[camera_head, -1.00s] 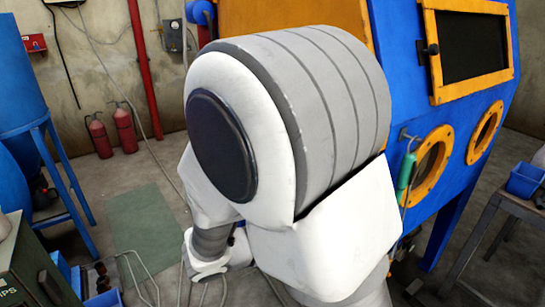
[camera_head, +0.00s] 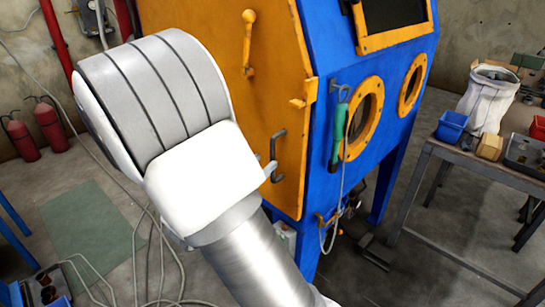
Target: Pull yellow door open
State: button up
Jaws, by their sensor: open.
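The yellow door (camera_head: 215,32) is on the left face of a blue cabinet (camera_head: 322,160). It looks flush with the blue frame. My arm covers the door's lower left part and runs down to the bottom edge. My gripper is outside the view.
A green tool (camera_head: 338,135) with a hose hangs on the cabinet's blue front. A work table (camera_head: 455,157) with a blue bin (camera_head: 451,125) stands to the right. Cables (camera_head: 150,262) lie on the floor left of my arm. Fire extinguishers (camera_head: 47,122) stand by the wall.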

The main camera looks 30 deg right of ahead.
aim_at(272, 155)
jog(key=shift+b+x, duration=0.3)
jog(key=shift+x, duration=2.5)
grip_shut()
